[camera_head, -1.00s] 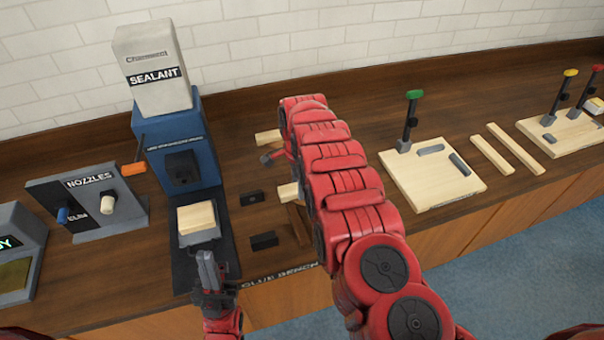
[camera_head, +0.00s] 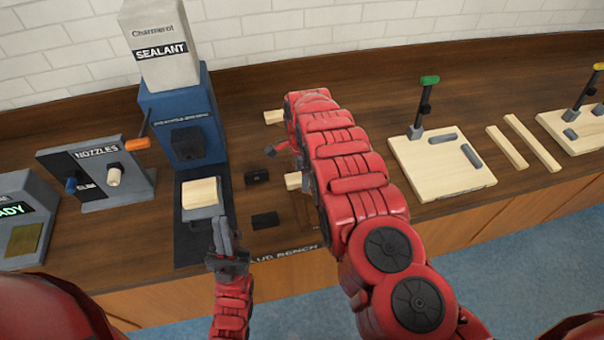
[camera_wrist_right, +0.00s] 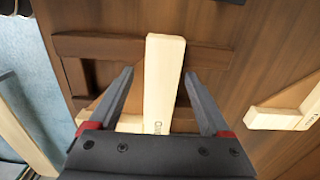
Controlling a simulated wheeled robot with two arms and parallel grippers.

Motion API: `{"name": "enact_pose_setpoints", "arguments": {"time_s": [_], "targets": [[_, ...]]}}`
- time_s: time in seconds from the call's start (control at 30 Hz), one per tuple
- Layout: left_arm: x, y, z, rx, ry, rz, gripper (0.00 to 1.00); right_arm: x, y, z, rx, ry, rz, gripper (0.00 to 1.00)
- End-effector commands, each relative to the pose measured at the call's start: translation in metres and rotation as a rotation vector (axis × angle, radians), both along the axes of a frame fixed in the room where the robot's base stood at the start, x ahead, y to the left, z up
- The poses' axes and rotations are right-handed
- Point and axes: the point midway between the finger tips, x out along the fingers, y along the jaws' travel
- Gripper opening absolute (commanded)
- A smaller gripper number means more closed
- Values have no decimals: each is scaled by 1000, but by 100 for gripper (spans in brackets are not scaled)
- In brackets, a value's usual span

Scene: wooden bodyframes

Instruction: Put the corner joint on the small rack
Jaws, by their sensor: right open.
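A pale wooden piece (camera_wrist_right: 165,65) with partly hidden lettering stands out between the fingers of my right gripper (camera_wrist_right: 159,74) in the right wrist view; it looks like the corner joint. It lies across a dark brown wooden frame (camera_wrist_right: 105,47), which looks like the small rack. The right gripper is open around the piece, its fingers apart from it on both sides. In the head view my right arm hides most of this spot; a pale wood end (camera_head: 293,181) shows beside the arm. My left gripper (camera_head: 221,226) hangs at the bench front, its finger gap unclear.
A sealant machine (camera_head: 180,120) holds a pale block (camera_head: 200,193) on its plate. A nozzle stand (camera_head: 95,180) is to its left. Another pale piece (camera_wrist_right: 275,119) lies right of my right gripper. A green-knobbed clamp board (camera_head: 440,185) and two strips (camera_head: 530,142) are further right.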

Motion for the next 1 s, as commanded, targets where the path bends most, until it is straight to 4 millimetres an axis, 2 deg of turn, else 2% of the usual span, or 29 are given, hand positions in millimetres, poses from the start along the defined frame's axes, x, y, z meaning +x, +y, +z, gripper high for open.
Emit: {"name": "enact_pose_setpoints", "arguments": {"time_s": [0.17, 0.33, 0.47, 0.63, 0.67, 0.73, 1.0], "targets": [[0, 0, -3, 0, 0, 0, 0, 1, 0, 4, 1, -2, 0, 82], [0, 0, -12, 0, 0, 0, 0, 0, 1, 19, 2, 1, 0, 82], [0, 0, -24, 0, 0, 0, 0, 1, 1, 39, 4, -4, 0, 82], [0, 0, -37, 0, 0, 0, 0, 2, 1, 75, 4, -7, 0, 82], [0, 0, -22, 0, 1, 0, 0, 1, 4, 89, 4, -5, 5, 82], [0, 0, -13, 0, -1, 0, 0, 0, 3, 100, 2, -2, 3, 82], [0, 0, -12, 0, 0, 0, 0, 0, 1, 119, 0, -1, 2, 82]]}}
